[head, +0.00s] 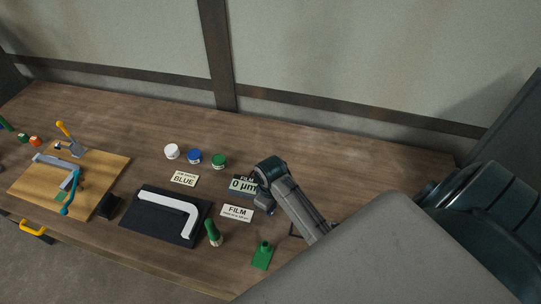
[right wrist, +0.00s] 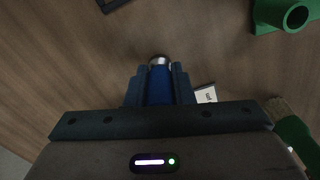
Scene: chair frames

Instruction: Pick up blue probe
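The blue probe (right wrist: 159,86), a blue body with a silvery end, sits between the two fingers of my right gripper (right wrist: 159,72) in the right wrist view. Both fingers lie against its sides, so the gripper looks shut on it. In the head view my right arm reaches in from the right, with its dark wrist beside the grey-green gauge reading "0 µm" (head: 243,186). The probe cannot be made out there. Whether it is clear of the table cannot be told. My left gripper is not in view.
A green holder (head: 262,256) and a green-handled brush (head: 212,233) stand near the front edge, close to the FILM card (head: 237,213). A black mat (head: 150,229) bears a white bent part. White, blue and green pots stand behind. A wooden board (head: 98,207) with a clamp lies left.

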